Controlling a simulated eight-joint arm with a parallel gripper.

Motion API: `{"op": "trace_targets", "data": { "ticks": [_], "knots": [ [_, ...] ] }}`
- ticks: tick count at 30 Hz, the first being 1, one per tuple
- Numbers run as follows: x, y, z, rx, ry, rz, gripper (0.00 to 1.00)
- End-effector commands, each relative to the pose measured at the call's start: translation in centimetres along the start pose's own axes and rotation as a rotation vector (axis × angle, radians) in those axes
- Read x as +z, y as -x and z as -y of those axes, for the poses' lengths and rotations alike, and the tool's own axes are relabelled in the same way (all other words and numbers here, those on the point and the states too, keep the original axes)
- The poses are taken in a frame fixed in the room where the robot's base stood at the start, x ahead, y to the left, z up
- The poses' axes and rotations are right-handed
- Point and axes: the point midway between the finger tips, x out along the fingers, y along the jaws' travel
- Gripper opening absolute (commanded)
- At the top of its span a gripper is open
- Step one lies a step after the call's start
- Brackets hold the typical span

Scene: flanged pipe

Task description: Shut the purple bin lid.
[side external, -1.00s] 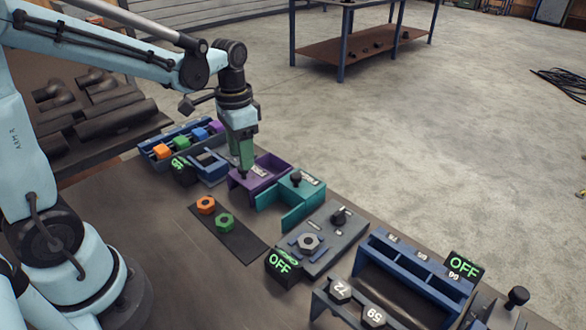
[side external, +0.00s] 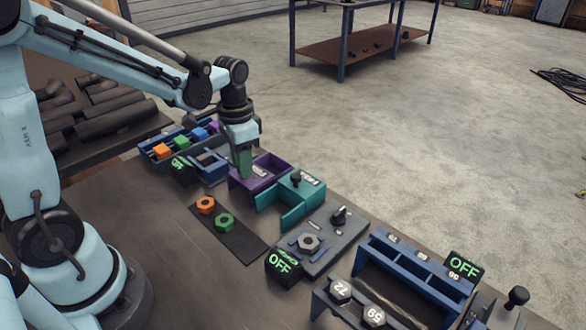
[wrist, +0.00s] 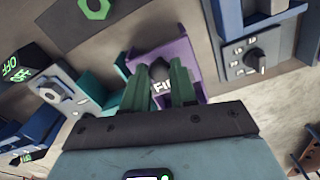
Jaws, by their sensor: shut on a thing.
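The purple bin (side external: 274,163) stands on the table beside a teal bin, just past the arm's reach over the bench centre. Its purple lid has a white label (side external: 261,171), partly readable as "FI" in the wrist view (wrist: 162,87), and a dark round knob (wrist: 159,70). My gripper (side external: 243,173) points down at the near left part of the purple bin. In the wrist view its green fingers (wrist: 160,82) are on both sides of the knob, shut on it. The fingers hide part of the lid, so I cannot tell how far it covers the bin.
The teal bin (side external: 283,213) with its own knob sits close on the right. A blue dial unit (side external: 207,167) and a rack with coloured blocks (side external: 184,141) are on the left. Orange and green nuts (side external: 224,222) lie on a dark mat in front. Bare bench lies nearer.

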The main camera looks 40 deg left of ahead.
Motion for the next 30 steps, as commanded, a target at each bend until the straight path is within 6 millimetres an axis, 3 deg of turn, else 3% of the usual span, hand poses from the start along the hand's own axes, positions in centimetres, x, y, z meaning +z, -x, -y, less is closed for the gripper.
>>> {"op": "trace_targets", "data": {
  "ticks": [9, 21, 30],
  "knots": [
    [-0.3, 0.0, 0.1, -0.001, 0.0, 0.0, 0.0],
    [-5.6, 0.1, 1.5, -0.001, -0.002, 0.001, 0.0],
    [-6.5, 0.1, 1.7, -0.002, -0.001, -0.005, 0.0]
  ]
}}
